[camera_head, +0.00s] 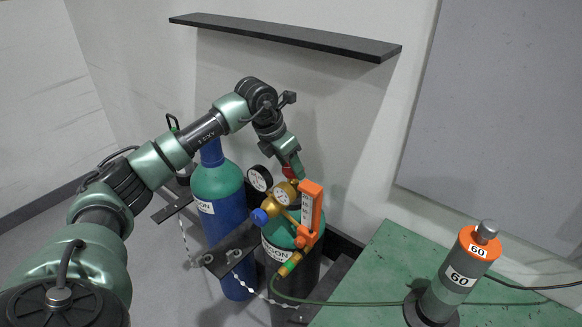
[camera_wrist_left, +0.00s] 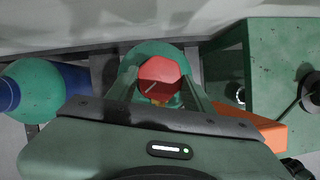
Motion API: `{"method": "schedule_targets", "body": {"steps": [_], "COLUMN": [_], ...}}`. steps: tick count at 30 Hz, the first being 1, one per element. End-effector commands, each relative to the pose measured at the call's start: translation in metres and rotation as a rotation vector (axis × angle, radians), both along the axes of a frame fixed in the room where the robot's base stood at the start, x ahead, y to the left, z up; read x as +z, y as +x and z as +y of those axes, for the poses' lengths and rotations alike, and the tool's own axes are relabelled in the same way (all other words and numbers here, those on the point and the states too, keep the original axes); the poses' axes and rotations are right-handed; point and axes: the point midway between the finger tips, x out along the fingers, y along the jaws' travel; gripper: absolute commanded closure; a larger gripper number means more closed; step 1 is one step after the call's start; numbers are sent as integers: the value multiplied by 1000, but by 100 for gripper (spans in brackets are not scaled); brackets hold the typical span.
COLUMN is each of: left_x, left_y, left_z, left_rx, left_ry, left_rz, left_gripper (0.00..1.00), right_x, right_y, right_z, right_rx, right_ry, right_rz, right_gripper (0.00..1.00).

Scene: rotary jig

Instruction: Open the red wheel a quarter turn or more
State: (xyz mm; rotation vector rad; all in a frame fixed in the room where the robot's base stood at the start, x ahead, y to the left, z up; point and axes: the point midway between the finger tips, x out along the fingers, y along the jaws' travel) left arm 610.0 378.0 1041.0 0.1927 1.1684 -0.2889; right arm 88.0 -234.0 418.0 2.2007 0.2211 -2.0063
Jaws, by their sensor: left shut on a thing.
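The red wheel (camera_wrist_left: 160,78) is an angular knob on top of the green-topped gas cylinder (camera_head: 312,262). In the head view only a small red part of the wheel (camera_head: 288,172) shows beneath my left gripper (camera_head: 296,172). In the left wrist view the wheel lies between the two fingers of my left gripper (camera_wrist_left: 163,84), which is shut on it from above. The brass regulator (camera_head: 285,200) with two gauges and a blue knob sits at the front of the valve. My right gripper is not in view.
An orange flowmeter (camera_head: 311,205) stands right beside the wheel. A blue cylinder (camera_head: 225,225) with a green shoulder stands to the left. A green table (camera_head: 375,262) at the right holds a grey and orange cylinder (camera_head: 460,272). A black shelf (camera_head: 285,37) is on the wall above.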

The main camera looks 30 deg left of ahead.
Motion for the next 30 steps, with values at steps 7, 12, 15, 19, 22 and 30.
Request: {"method": "schedule_targets", "body": {"steps": [7,12,15,19,22,30], "left_x": [2,2,2,2,2,3], "left_y": [1,1,1,1,1,0], "left_z": [1,1,1,1,1,1], "left_rx": [-35,-37,-37,-36,-36,-36], "left_ry": [0,1,1,0,0,0], "left_rz": [-5,-5,-5,-5,-4,-3], "left_gripper": [89,89,89,29,27,27], "right_x": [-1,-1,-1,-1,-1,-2], "right_y": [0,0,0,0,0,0], "right_z": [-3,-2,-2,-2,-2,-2], "right_rx": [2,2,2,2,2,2], "right_ry": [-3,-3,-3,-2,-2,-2], "right_rz": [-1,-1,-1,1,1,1], "right_gripper": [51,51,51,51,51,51]}}
